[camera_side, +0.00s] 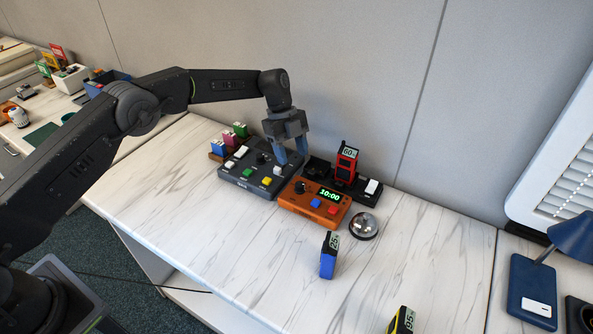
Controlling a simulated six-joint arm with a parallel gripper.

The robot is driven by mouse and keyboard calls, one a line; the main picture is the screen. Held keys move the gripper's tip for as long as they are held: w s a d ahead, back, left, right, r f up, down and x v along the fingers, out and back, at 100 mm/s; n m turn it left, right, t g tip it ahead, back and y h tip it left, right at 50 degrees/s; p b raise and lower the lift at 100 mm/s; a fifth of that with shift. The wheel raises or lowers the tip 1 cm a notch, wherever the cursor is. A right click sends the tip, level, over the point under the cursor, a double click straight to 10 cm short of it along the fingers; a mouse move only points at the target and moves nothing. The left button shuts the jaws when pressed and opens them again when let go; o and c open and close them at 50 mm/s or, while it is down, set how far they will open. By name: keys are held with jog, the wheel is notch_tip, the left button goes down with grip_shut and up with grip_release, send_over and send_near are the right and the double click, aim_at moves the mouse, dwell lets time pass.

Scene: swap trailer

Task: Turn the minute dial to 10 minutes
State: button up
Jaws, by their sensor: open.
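An orange timer box (335,209) sits on the white marbled table, with a lit green display (330,195) that reads 10:00. A black dial (300,187) is on its left part, and a blue and a red button are on its front part. My gripper (290,157) is open, pointing down above the back left of the orange box, near its boundary with the dark grey panel. I cannot tell whether the fingers touch anything. No object shows between them.
A dark grey panel (235,177) with knobs and buttons stands left of the orange box. A black base with a red block (345,166) stands behind it. A silver bell (363,226) is right, a blue block (328,258) in front.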

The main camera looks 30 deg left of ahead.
jog(key=v, duration=0.5)
dwell(0.3)
jog(key=s+a+r+n+t+y, duration=0.1)
jog(key=s+a+r+n+t, duration=0.15)
jog(key=s+r+n, duration=0.65)
jog(key=s+a+r+n+t+y, duration=0.1)
jog(key=s+a+r+n+t, duration=0.15)
jog(key=s+r, duration=0.7)
jog(key=s+a+n+t+y, duration=0.1)
jog(key=s+a+n, duration=0.1)
jog(key=s+n, duration=0.4)
jog(key=s+a+f+n+t+y, duration=0.1)
jog(key=s+n, duration=0.4)
jog(key=s, duration=0.9)
jog(key=shift+s+a+f+n+t, duration=0.25)
jog(key=shift+a+f+n+t, duration=0.1)
jog(key=shift+a, duration=0.15)
